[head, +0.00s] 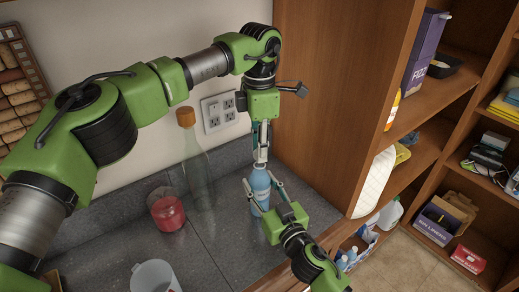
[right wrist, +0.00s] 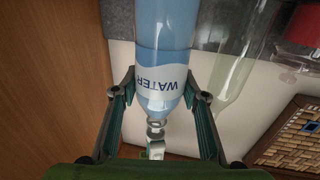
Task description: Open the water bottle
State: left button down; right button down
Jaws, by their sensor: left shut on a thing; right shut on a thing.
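The blue water bottle (head: 261,184) stands upright on the dark countertop (head: 235,245), near the wooden cabinet side. In the right wrist view the bottle (right wrist: 165,40) appears upside down with its WATER label showing. My left gripper (head: 261,158) is above the bottle, pointing down, shut on its cap. The cap itself is mostly hidden by the fingers in the head view. My right gripper (head: 264,196) comes from the lower right and is shut on the bottle's body, with a finger on each side. Its fingers also flank the bottle in the right wrist view (right wrist: 157,88).
A tall clear glass bottle with a cork (head: 186,117) and a red jar (head: 167,212) stand to the left. A whitish cup (head: 155,276) is at the front. The wooden cabinet side (head: 318,90) rises close on the right. Power outlets (head: 219,112) are on the wall.

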pick_arm(q)
jog(key=shift+r, duration=0.1)
pick_arm(e)
jog(key=shift+f, duration=0.1)
pick_arm(q)
jog(key=shift+r, duration=1.95)
pick_arm(e)
jog(key=c, duration=1.2)
grip_release()
jog(key=shift+o, duration=0.2)
